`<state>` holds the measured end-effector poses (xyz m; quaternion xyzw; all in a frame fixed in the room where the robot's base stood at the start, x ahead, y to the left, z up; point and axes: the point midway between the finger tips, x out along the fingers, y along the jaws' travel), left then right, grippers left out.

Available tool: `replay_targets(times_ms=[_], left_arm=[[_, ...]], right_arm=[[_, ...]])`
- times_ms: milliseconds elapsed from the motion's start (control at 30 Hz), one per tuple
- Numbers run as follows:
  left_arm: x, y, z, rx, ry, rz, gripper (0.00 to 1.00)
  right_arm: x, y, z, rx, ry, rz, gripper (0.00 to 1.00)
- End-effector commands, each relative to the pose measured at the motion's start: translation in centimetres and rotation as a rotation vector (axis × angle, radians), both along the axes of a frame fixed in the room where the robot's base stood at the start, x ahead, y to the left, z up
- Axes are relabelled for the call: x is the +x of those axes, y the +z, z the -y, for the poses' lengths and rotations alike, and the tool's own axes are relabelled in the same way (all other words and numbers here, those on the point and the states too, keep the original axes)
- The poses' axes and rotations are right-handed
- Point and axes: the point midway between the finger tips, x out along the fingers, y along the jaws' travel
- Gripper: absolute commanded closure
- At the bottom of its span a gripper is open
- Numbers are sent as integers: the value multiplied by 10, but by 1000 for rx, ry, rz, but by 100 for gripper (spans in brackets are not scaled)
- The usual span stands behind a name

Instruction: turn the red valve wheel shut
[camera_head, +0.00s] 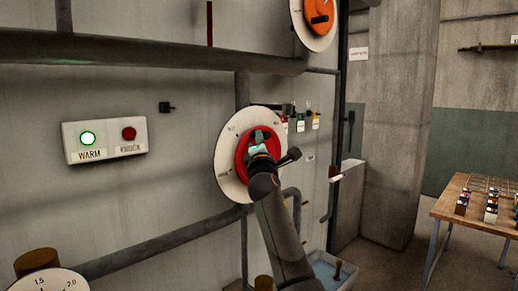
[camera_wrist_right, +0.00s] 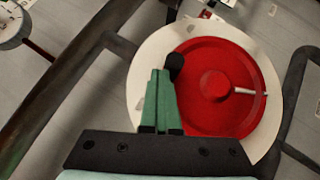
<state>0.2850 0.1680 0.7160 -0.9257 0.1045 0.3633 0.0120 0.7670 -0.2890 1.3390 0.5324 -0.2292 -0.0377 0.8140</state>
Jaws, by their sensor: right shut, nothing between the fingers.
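The red valve wheel (camera_head: 242,165) is on a round white dial plate (camera_head: 226,170) on the wall, at the middle of the head view. In the right wrist view the wheel (camera_wrist_right: 205,60) is a red disc with a raised hub and a short white pointer aimed right, over the white plate (camera_wrist_right: 142,95). A black knob (camera_wrist_right: 174,65) shows at the wheel's left edge. My right gripper (camera_head: 259,139) is in front of the wheel and hides part of it. Its green fingers (camera_wrist_right: 160,78) are shut and empty, their tips beside the knob; contact is unclear. My left gripper is out of view.
A panel (camera_head: 66,142) has a lit green lamp marked WARM and a dark red lamp. Pipes (camera_head: 150,245) run along the wall near the wheel. An orange wheel (camera_head: 320,17) is above right. A wooden table (camera_head: 450,208) with small items stands at right.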

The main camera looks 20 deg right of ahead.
Motion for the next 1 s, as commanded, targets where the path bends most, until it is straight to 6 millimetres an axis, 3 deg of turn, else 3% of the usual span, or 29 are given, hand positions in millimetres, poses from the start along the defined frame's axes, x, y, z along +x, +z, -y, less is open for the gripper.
replay_targets(times_ms=[200,500,1000], left_arm=[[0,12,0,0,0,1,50],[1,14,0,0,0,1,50],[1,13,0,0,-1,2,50]], right_arm=[[9,14,20,-3,-9,-5,100],[19,20,42,-1,-9,-6,100],[23,22,51,0,-7,-6,100]])
